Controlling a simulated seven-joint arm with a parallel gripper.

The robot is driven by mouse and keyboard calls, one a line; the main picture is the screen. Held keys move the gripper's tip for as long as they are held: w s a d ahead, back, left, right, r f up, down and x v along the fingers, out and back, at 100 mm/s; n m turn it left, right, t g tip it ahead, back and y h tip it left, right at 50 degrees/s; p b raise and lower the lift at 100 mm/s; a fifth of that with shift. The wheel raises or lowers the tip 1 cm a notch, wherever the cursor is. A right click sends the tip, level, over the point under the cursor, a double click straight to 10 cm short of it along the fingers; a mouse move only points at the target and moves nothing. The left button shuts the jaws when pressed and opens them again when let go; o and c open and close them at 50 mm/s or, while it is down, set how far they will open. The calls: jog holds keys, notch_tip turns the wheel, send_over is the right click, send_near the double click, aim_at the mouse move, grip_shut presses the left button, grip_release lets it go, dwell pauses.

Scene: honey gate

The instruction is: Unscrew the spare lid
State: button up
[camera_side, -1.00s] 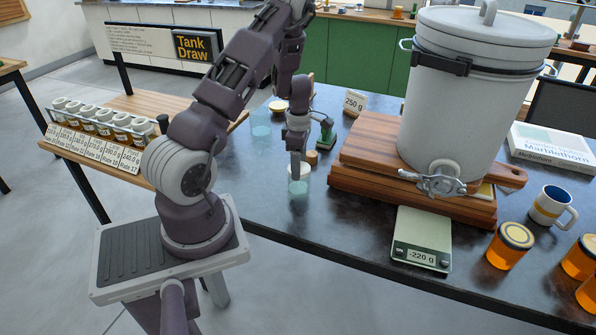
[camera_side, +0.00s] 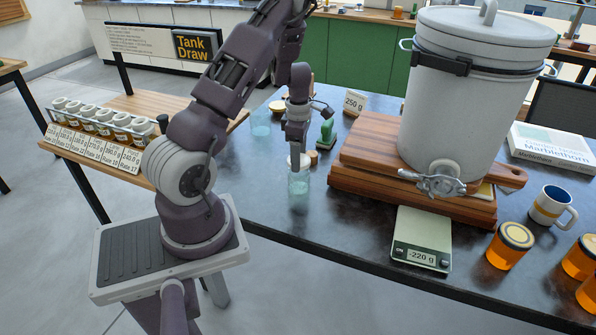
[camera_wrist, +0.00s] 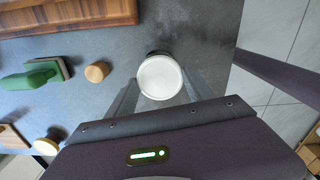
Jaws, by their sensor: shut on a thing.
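The spare lid (camera_side: 299,161) is a pale, round disc held between the fingertips of my gripper (camera_side: 298,151). In the wrist view the lid (camera_wrist: 160,77) shows as a white disc between the two fingers of my gripper (camera_wrist: 160,90). The empty, clear greenish glass jar (camera_side: 299,187) stands upright on the dark table below. The lid is a little above the jar's mouth and looks apart from it. In the wrist view the lid hides nearly all of the jar.
A small cork (camera_side: 312,157) and a green-handled tool (camera_side: 327,136) stand close to the jar. To the right are the wooden boards (camera_side: 360,175), the white tank (camera_side: 460,115) and a scale (camera_side: 421,240) reading -220 g.

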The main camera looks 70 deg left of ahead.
jog(key=shift+r, duration=2.3)
